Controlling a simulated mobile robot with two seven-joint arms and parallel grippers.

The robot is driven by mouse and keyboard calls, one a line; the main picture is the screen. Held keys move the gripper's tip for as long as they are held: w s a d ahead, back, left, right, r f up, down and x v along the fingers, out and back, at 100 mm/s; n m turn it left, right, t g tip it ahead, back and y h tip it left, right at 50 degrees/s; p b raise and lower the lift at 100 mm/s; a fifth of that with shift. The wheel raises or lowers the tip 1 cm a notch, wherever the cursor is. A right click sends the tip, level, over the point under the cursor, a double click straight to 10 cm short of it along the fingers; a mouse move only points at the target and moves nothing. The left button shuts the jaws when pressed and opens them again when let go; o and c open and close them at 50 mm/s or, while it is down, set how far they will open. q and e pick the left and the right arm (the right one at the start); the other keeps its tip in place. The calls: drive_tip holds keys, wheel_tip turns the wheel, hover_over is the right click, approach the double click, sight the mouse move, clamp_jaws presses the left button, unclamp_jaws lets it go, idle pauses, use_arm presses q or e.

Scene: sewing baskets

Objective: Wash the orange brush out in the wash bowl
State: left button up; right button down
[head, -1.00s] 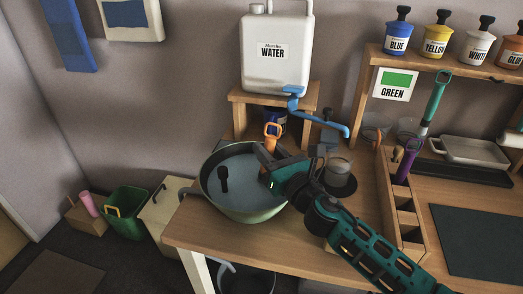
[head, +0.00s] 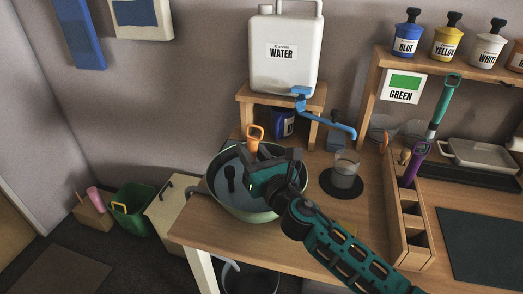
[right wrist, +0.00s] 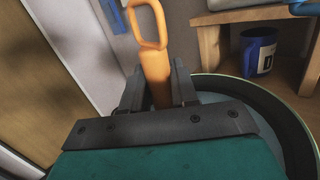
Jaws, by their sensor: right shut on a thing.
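The wash bowl (head: 216,202) is a wide green bowl of water at the left end of the wooden table. My right gripper (head: 262,156) is over the bowl, shut on the orange brush (head: 254,134). The brush's looped orange handle points up above the jaws. In the right wrist view the handle (right wrist: 148,31) stands between the two fingers (right wrist: 153,88). The brush's lower end is hidden behind the gripper, so I cannot tell whether it touches the water. My left gripper is not in view.
The water jug (head: 284,75) with a blue tap sits on a wooden stand behind. A glass jar (head: 344,171) stands right of the bowl. A compartment rack (head: 411,235) holds a purple-handled tool (head: 414,160).

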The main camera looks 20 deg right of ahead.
drive_tip(key=shift+w+a, duration=0.1)
drive_tip(key=shift+a, duration=0.2)
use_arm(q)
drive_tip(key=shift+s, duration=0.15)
use_arm(e)
drive_tip(key=shift+d, duration=0.25)
drive_tip(key=shift+s+d, duration=0.3)
drive_tip(key=shift+d, duration=0.25)
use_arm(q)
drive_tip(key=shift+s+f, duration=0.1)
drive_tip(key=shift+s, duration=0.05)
use_arm(e)
drive_tip(key=shift+s+d, duration=0.15)
drive_tip(key=shift+d, duration=0.55)
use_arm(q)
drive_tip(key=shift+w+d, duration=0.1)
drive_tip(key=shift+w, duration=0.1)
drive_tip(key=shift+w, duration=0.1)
